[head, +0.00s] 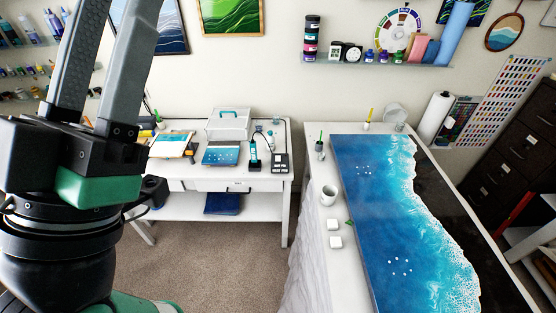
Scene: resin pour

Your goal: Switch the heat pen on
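What looks like the heat pen (253,152), a slim teal and black tool, stands on the white desk (215,184) at the back. A dark cable runs near it to a dark grey box (280,163), perhaps its control unit. Both are too small to make out a switch or a lit light. My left gripper (112,45) is large in the left foreground, pointing up, far nearer than the desk. Its two grey fingers stand apart with nothing seen between them; their tips run out of the top edge. My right gripper is not in view.
A long table with a blue and white resin panel (370,200) fills the right side. A clear-lidded box (228,124) and a small painting (221,154) are on the desk. Carpet (225,265) lies open between.

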